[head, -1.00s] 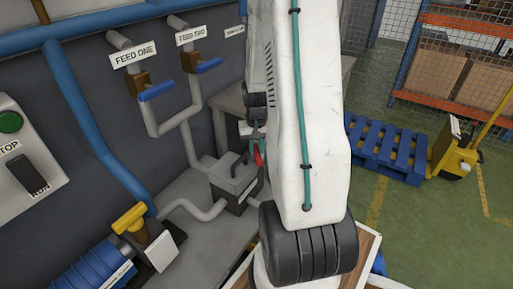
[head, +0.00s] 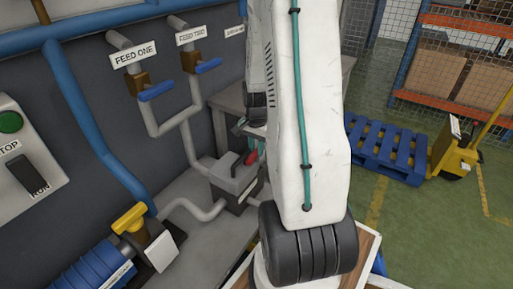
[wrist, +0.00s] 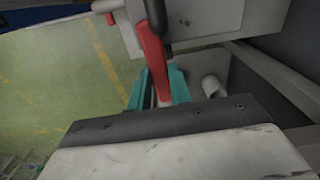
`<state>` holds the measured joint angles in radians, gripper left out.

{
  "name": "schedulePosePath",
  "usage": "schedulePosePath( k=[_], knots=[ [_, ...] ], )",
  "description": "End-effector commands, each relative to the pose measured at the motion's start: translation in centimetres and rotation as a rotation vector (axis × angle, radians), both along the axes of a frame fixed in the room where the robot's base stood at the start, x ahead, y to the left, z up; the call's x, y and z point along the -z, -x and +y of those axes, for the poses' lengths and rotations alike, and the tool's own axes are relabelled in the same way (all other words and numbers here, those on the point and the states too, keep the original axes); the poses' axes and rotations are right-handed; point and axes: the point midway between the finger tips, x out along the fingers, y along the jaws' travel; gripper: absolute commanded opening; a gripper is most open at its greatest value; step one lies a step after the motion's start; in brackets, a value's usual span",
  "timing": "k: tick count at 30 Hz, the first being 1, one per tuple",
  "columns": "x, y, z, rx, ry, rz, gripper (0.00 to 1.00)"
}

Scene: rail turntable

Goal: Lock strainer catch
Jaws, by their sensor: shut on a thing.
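The strainer is a grey box (head: 228,184) with a lid, joined to the pipes on the bench. Its red catch (head: 250,158) shows at the box's upper right edge, tilted. In the wrist view the red catch (wrist: 152,52) runs from the grey box (wrist: 192,25) down between my teal fingers. My gripper (wrist: 157,88) is shut on the catch. In the head view my gripper (head: 249,134) is just above and behind the box, partly hidden by my arm. Whether the catch is seated cannot be told.
Feed pipes with blue-handled valves (head: 156,92) stand at the back wall. A yellow-handled valve (head: 130,217) and a blue cylinder (head: 95,272) are at the front left. A blue pallet (head: 385,147) lies on the open floor to the right.

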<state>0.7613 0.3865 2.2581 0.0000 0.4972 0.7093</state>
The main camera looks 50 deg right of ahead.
Motion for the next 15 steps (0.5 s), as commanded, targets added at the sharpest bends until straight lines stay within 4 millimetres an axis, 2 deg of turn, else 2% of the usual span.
schedulePosePath(
  k=[15],
  knots=[
    [-0.03,-0.03,-0.03,0.039,0.001,-0.001,0.0]
  ],
)
